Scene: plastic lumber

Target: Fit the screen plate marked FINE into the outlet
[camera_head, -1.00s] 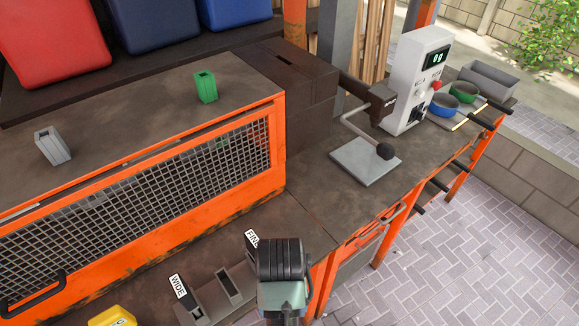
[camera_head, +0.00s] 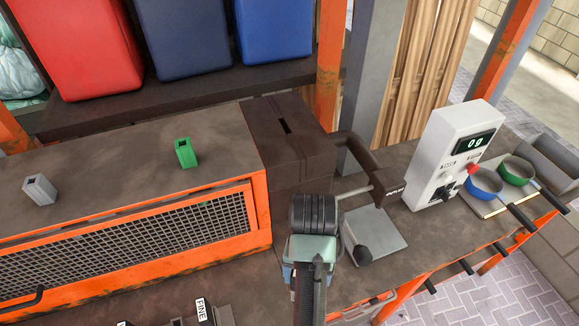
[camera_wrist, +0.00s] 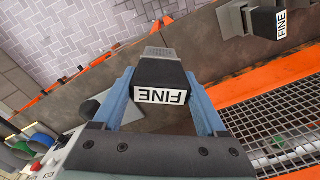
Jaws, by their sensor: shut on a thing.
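My gripper (camera_wrist: 162,100) is shut on the screen plate marked FINE (camera_wrist: 158,72), its blue fingers on either side of the dark handle. The white FINE label reads upside down in the wrist view, and a grey end shows beyond the handle. In the head view my gripper (camera_head: 312,250) is in front of the dark brown machine end, and my wrist hides the plate. A dark block with small white lettering (camera_head: 386,188), apparently the outlet, sticks out right of my gripper, apart from it. The lettering is too small to read surely.
A dark box with a top slot (camera_head: 285,127) stands behind my gripper. A white control box (camera_head: 447,160) stands right. The rack's FINE label (camera_head: 203,312) is at lower left.

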